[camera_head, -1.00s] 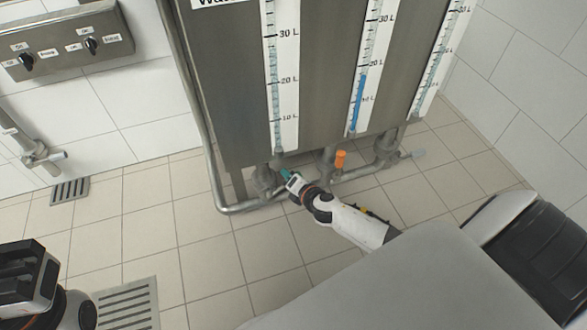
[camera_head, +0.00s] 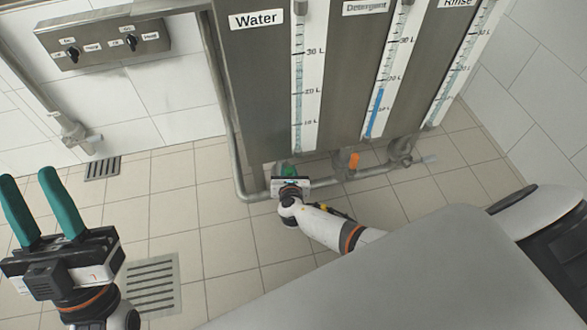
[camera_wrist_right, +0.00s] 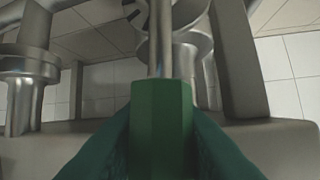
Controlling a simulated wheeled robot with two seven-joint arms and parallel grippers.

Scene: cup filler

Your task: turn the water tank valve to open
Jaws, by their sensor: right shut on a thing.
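The water tank (camera_head: 257,80), labelled "Water", is the left section of the steel cabinet. Its valve sits on the piping under the tank, mostly hidden behind my right gripper (camera_head: 289,172) in the head view. In the right wrist view, the valve's green handle grip (camera_wrist_right: 160,115) is on a metal lever that runs up and away to the valve body (camera_wrist_right: 175,40). My right gripper's green fingers (camera_wrist_right: 160,150) are shut on this grip from both sides. My left gripper (camera_head: 28,177) is open and empty at the lower left, fingers pointing up.
A switch box (camera_head: 104,36) is on the wall. Floor drains (camera_head: 153,285) lie at left. The tiled floor before the tank is clear.

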